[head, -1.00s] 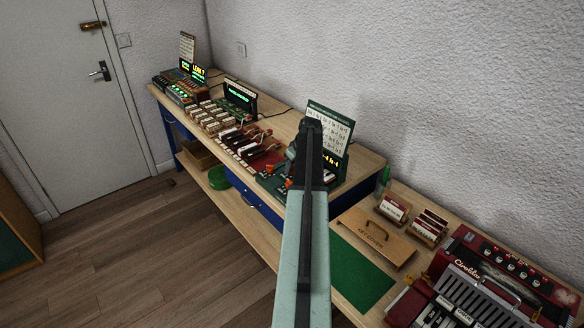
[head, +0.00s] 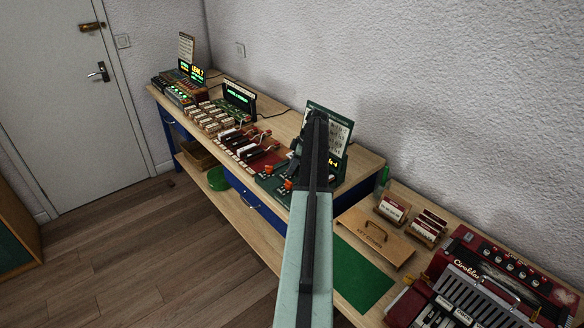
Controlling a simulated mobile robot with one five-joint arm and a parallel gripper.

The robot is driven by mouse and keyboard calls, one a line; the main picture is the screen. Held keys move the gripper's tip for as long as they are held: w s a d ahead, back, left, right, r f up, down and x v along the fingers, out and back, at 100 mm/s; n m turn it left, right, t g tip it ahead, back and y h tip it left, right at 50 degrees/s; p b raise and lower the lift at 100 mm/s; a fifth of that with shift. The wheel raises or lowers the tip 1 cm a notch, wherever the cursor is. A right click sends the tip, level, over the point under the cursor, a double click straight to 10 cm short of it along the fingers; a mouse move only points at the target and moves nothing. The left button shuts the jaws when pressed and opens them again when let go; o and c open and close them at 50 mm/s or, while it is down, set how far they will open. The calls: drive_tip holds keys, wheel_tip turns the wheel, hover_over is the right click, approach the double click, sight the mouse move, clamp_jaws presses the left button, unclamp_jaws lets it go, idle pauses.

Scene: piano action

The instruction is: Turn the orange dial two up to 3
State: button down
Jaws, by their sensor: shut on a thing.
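The dark green dial unit (head: 267,186) stands on the long bench, with small orange dials on its front part. One orange dial (head: 268,168) shows at the left, and another orange dial (head: 288,184) shows just beside my arm. My gripper (head: 291,170) is over the unit, dark and mostly hidden by my own arm. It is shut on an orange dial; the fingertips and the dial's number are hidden. A lit yellow display (head: 333,163) on the unit is partly covered by my arm, and I cannot read it.
Key rows on a red base (head: 262,160) stand close left of the unit. A wooden key cover (head: 375,237), a green mat (head: 360,275) and a red accordion (head: 490,280) lie to the right.

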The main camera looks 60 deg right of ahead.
idle(0.4)
drive_tip(key=c, duration=1.1)
unclamp_jaws()
drive_tip(key=shift+o, duration=0.2)
drive_tip(key=p+v, duration=0.7)
drive_tip(key=shift+s+d+r, duration=0.15)
drive_tip(key=shift+r, duration=0.2)
